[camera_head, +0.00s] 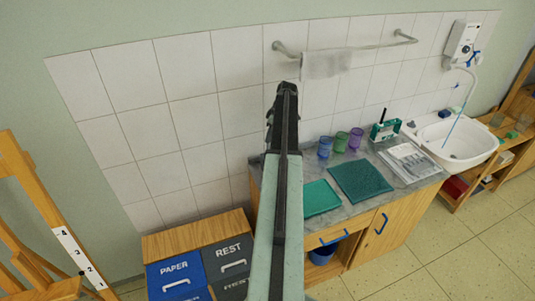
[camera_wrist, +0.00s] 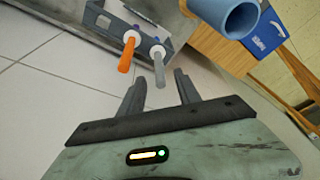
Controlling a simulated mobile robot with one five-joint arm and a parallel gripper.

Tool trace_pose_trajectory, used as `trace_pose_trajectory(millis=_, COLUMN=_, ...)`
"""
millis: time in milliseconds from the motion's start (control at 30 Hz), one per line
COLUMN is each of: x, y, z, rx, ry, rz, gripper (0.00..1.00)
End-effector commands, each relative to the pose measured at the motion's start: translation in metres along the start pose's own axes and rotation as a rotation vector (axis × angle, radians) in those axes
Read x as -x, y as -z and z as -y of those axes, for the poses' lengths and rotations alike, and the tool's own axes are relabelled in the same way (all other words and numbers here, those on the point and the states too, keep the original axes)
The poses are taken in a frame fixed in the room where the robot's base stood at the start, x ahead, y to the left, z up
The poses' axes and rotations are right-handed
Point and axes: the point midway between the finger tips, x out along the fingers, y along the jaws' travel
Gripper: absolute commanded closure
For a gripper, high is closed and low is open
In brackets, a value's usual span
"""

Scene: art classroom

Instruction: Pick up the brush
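My gripper (camera_wrist: 160,88) is open and empty in the wrist view, its two dark fingers spread. Just beyond the fingertips, two slim handles stick out of a grey holder (camera_wrist: 112,18): an orange one (camera_wrist: 127,55) and a grey one (camera_wrist: 159,68). The grey handle lines up with the gap between the fingers, apart from them. I cannot tell which handle, if either, belongs to the brush. In the head view my gripper (camera_head: 285,92) is raised in front of the tiled wall, seen edge-on, and hides what is behind it.
A blue cup (camera_wrist: 228,16) is close on the right in the wrist view. The counter (camera_head: 343,210) bears coloured cups (camera_head: 340,142), green mats (camera_head: 360,181) and a green holder (camera_head: 385,130). A sink (camera_head: 455,138) is right; recycling boxes (camera_head: 175,274) and a wooden easel (camera_head: 35,215) are left.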

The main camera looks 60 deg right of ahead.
Motion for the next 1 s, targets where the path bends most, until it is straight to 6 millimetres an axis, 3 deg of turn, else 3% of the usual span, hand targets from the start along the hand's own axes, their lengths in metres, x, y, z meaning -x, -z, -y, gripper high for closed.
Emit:
trace_pose_trajectory(millis=100, x=-0.022, y=-0.001, z=0.0, rx=0.0, ry=0.0, rz=0.0, gripper=0.6)
trace_pose_trajectory(millis=333, x=-0.029, y=0.0, z=0.0, rx=-0.001, ry=0.0, rz=0.001, gripper=0.6)
trace_pose_trajectory(millis=600, x=-0.073, y=0.001, z=-0.002, rx=-0.001, ry=0.0, rz=0.001, gripper=0.6)
trace_pose_trajectory(millis=867, x=-0.071, y=0.003, z=-0.001, rx=-0.002, ry=-0.001, rz=0.001, gripper=0.6)
trace_pose_trajectory(millis=1000, x=-0.071, y=0.003, z=-0.001, rx=-0.002, ry=-0.001, rz=0.001, gripper=0.99)
